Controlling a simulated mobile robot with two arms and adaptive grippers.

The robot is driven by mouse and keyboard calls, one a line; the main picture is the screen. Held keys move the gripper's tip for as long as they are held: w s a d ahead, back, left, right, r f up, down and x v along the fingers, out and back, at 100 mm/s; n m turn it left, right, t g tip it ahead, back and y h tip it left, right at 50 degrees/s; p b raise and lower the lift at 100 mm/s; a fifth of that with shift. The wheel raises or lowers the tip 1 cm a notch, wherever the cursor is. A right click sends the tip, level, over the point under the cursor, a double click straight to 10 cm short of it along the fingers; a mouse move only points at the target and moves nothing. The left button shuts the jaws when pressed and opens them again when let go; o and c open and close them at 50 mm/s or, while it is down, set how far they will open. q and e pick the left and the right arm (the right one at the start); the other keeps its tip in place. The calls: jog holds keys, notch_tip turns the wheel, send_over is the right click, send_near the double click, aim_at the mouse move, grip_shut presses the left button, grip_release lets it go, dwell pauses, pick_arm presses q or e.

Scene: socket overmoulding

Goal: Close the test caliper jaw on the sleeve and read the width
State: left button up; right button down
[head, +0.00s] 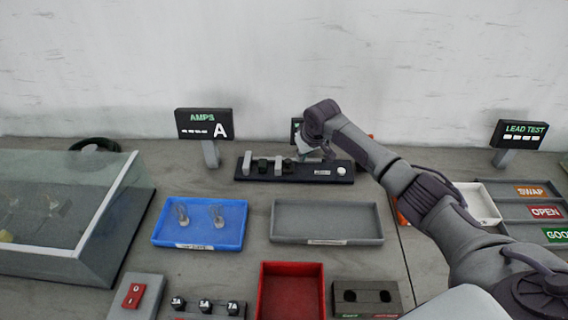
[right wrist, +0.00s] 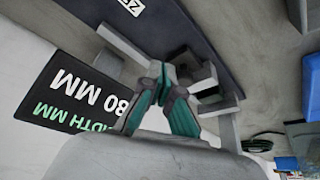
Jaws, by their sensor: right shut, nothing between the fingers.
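The test caliper (head: 312,179) is a long dark base at the back of the bench, with a grey fixed jaw (head: 247,161) at its left and another grey jaw (head: 278,166) to the right. A small dark piece (head: 262,165), apparently the sleeve, sits between the jaws; I cannot tell whether both touch it. My right gripper (head: 312,152) is over the caliper, right of the jaws. In the right wrist view its green-padded fingers (right wrist: 164,75) are shut and empty beside the grey jaw parts. The width display (right wrist: 82,95) appears upside down, partly cut off, showing "80 MM". My left gripper is out of view.
A white button (head: 341,170) is at the caliper's right end. In front are a blue tray (head: 201,242) with clear parts and an empty grey tray (head: 327,239). An amps display (head: 204,124) stands left and a lead test display (head: 519,134) right.

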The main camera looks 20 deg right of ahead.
aim_at(278, 163)
jog(key=shift+f, duration=0.15)
jog(key=shift+f+b, duration=0.4)
jog(key=shift+f, duration=1.1)
jog(key=shift+a, duration=0.1)
jog(key=shift+w+a, duration=0.3)
jog(key=shift+a, duration=0.25)
jog(key=shift+w+a, duration=0.25)
jog(key=shift+a, duration=0.3)
jog(key=shift+w+a+b, duration=0.1)
jog(key=shift+w+a, duration=0.2)
jog(key=shift+a, duration=0.3)
jog(key=shift+w+a+b, duration=0.15)
jog(key=shift+w+a, duration=0.15)
jog(key=shift+a, duration=0.3)
jog(key=shift+w+a+b, duration=0.1)
jog(key=shift+w+a, duration=0.2)
jog(key=shift+a, duration=0.3)
jog(key=shift+a+r, duration=0.1)
jog(key=shift+a, duration=0.1)
jog(key=shift+w+a, duration=0.1)
